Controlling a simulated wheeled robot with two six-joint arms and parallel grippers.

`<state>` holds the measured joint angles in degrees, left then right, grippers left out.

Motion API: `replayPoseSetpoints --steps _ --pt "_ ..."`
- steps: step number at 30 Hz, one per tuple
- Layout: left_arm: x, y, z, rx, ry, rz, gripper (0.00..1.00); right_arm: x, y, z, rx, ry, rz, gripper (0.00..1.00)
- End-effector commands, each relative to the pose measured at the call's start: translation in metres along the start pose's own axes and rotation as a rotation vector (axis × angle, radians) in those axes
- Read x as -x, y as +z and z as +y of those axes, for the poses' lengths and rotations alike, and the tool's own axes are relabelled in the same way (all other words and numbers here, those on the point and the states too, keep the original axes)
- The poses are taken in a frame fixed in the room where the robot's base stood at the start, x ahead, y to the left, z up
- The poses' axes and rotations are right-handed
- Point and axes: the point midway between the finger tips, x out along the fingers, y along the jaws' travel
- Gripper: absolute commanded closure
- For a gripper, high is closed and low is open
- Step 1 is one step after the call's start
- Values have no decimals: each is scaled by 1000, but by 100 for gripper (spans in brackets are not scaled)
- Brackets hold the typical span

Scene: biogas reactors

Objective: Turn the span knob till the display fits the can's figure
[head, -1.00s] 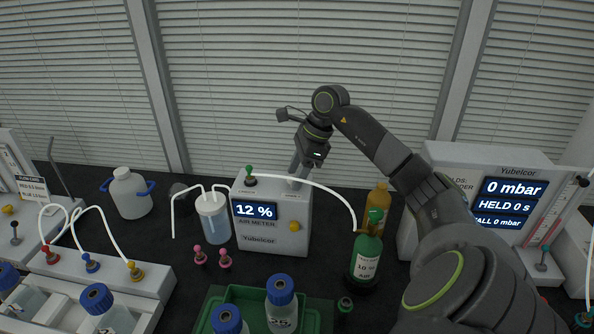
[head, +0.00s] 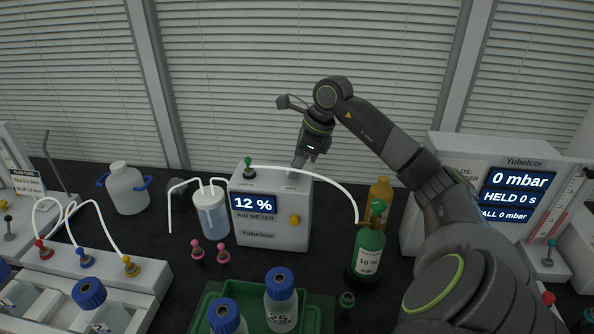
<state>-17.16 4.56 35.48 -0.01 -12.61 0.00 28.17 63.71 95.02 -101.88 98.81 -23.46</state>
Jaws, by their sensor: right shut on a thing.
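The air meter (head: 270,216) is a pale box in the middle of the bench, and its display (head: 254,205) reads 12 %. My right gripper (head: 299,162) points down at the right end of the meter's top, behind a small printed label. It is shut on the span knob there, which the fingers and the box edge hide. The green can (head: 368,254) stands right of the meter, and its label (head: 368,261) reads 10 % air. A white tube joins the can's valve to a green-capped port (head: 248,170) on the meter. My left gripper is out of view.
A yellow knob (head: 295,219) sits on the meter's front. A tubed wash bottle (head: 212,214) stands left of it, two pink fittings (head: 197,249) in front. A green tray (head: 208,302) holds blue-capped bottles. An amber bottle (head: 381,192) stands behind the can.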

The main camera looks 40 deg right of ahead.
Motion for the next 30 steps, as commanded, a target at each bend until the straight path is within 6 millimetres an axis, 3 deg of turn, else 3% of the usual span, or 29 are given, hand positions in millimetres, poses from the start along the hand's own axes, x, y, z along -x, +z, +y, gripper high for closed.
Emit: replayPoseSetpoints --steps 1,12,30 --pt "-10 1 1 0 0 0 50 -4 -1 0 -36 -23 -2 92" --pt "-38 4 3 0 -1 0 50 -2 1 3 -358 -156 -5 92" --pt "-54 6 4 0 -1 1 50 0 4 5 -701 -296 -5 92"
